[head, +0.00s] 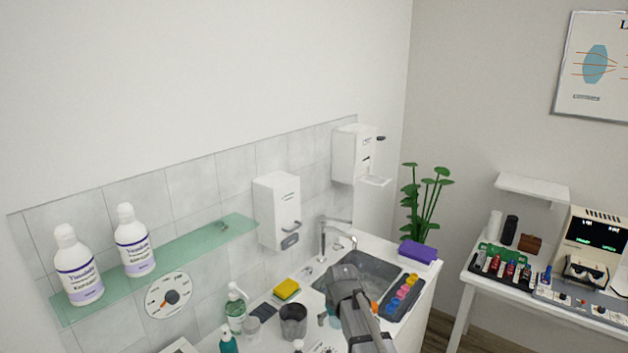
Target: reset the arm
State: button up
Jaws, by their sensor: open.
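My gripper (345,277) is at the end of my grey arm, which reaches up from the bottom edge over the front of the sink (376,270). The gripper is open. Its fingers are small and dark in this view, and I see nothing held in it. My arm hides part of the sink and of the counter below it.
The faucet (323,240) rises behind. Wall dispensers (277,211) hang above.

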jog(key=s+d+m+g, duration=0.1)
jog(key=s+d, duration=0.5)
jog(key=s, duration=0.2)
jog(key=s+d+m+g, duration=0.1)
jog(key=s+d+m, duration=0.1)
jog(key=s+d, duration=0.3)
jog(key=s, duration=0.3)
jog(key=shift+s+d+f+m+h, duration=0.2)
jog(key=shift+d+m+h, duration=0.1)
jog(key=shift+d+h, duration=0.1)
